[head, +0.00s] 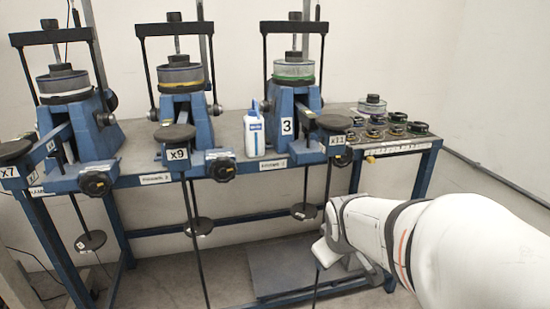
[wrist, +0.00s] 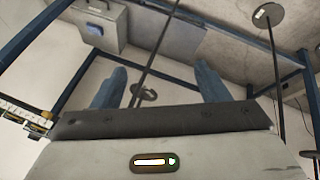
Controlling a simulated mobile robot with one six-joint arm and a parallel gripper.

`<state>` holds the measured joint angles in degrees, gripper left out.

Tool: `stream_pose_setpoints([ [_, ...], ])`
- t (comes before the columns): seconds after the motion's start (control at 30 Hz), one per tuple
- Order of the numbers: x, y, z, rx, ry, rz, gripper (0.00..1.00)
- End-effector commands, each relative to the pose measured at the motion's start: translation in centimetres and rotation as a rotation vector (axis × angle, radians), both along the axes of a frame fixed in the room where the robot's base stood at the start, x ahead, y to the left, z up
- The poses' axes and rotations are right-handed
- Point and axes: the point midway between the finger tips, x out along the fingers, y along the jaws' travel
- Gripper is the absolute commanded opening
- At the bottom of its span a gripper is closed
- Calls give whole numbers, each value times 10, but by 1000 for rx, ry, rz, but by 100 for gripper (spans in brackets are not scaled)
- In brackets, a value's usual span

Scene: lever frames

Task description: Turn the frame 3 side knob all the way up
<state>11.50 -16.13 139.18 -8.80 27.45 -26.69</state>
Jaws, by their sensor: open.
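Frame 3 is the blue lever frame on the right of the bench, with a number 3 plate (head: 287,126) and a green-banded cup (head: 293,71) on top. A small dark side knob (head: 308,114) shows on its right side, partly crowded by the lever's round black pan. A larger black knob (head: 343,157) sits lower, at the bench's front edge beside the x11 label. My gripper (head: 323,252) is below and in front of the bench, well apart from both knobs. In the wrist view its two blue fingers (wrist: 160,85) are spread, with no held thing visible between them.
A white bottle (head: 254,133) stands left of the number plate. Hanging rods with discs (head: 304,211) drop in front of the bench near my gripper. Several small rings (head: 390,125) lie at the right end. A grey plate (head: 300,268) is on the floor below.

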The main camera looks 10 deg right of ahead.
Motion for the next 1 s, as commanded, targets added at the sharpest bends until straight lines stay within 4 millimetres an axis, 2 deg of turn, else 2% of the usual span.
stream_pose_setpoints([
  [0.03,24,-21,-1,-92,-75,78,72],
  [0.1,56,-47,11,-251,-183,215,78],
  [0.17,79,-68,24,-404,-262,326,82],
  [0.2,89,-86,30,-501,-286,363,82],
  [0.27,112,-89,44,-640,-382,538,82],
  [0.33,129,-102,58,-822,-453,671,82],
  [0.43,143,-115,76,-1064,-530,820,82],
  [0.6,150,-123,94,-1356,-616,987,82],
  [0.83,155,-123,103,-1486,-655,1059,82],
  [1.0,173,-121,103,-1485,-656,1062,82],
])
